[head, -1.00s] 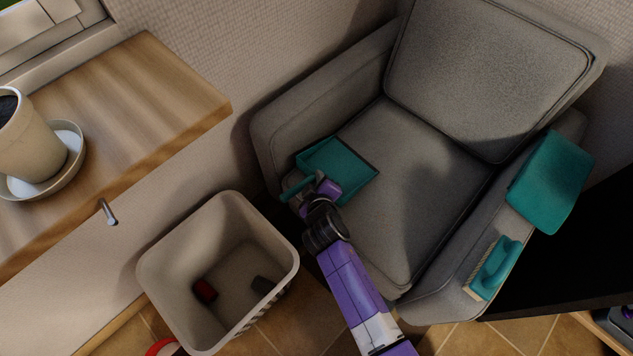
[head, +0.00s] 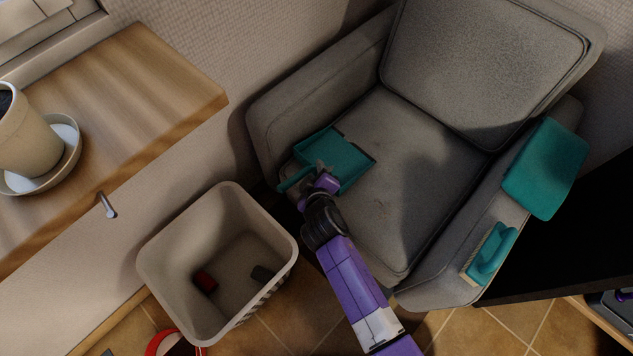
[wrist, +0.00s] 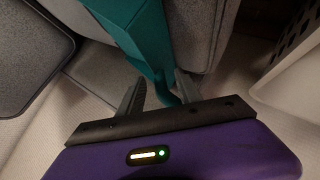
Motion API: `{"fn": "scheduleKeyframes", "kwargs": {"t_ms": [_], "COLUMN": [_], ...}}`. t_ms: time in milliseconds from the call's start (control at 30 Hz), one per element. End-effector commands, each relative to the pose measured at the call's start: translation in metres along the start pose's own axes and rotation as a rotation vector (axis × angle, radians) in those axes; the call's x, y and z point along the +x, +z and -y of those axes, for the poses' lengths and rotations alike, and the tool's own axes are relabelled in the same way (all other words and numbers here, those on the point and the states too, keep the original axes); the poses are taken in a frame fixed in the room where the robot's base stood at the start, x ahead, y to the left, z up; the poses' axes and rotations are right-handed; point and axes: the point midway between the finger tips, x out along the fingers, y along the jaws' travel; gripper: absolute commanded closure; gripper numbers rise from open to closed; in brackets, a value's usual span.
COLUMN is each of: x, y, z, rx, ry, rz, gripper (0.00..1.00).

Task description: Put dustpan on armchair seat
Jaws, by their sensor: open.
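The teal dustpan (head: 345,160) lies on the left part of the grey armchair's seat (head: 415,150), close to the left armrest. Its handle points left and toward the front edge. My gripper (head: 320,170) is at the handle end of the dustpan, with its fingers spread open. In the wrist view the two dark fingers (wrist: 161,90) stand apart on either side of part of the teal dustpan (wrist: 130,25). Whether a finger touches it I cannot tell. My gripper hides part of the handle in the head view.
A teal hand brush (head: 490,253) and a teal folded cloth or pad (head: 545,168) rest on the right armrest. A pale bin (head: 165,290) with small items inside stands at the front left. A wooden ledge (head: 150,75) bears a plant pot (head: 25,135). The seat's middle and right are clear.

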Motion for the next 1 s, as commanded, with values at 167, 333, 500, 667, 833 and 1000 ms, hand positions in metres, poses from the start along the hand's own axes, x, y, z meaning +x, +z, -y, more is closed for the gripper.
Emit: {"fn": "scheduleKeyframes", "kwargs": {"t_ms": [167,333,500,667,833,1000], "x": [-0.04,-0.073,-0.095,-0.103,-0.103,-0.11], "y": [-0.002,-0.001,-0.001,-0.001,0.0,0.011], "z": [-0.002,-0.001,-0.001,0.0,0.0,0.003], "rx": [0.001,0.0,0.0,0.0,0.0,0.022], "ry": [-0.001,-0.001,-0.001,-0.001,-0.001,-0.004], "rz": [-0.001,0.0,0.0,0.0,0.0,-0.001], "gripper": [0.59,0.59,0.59,0.59,0.59,0.59]}}
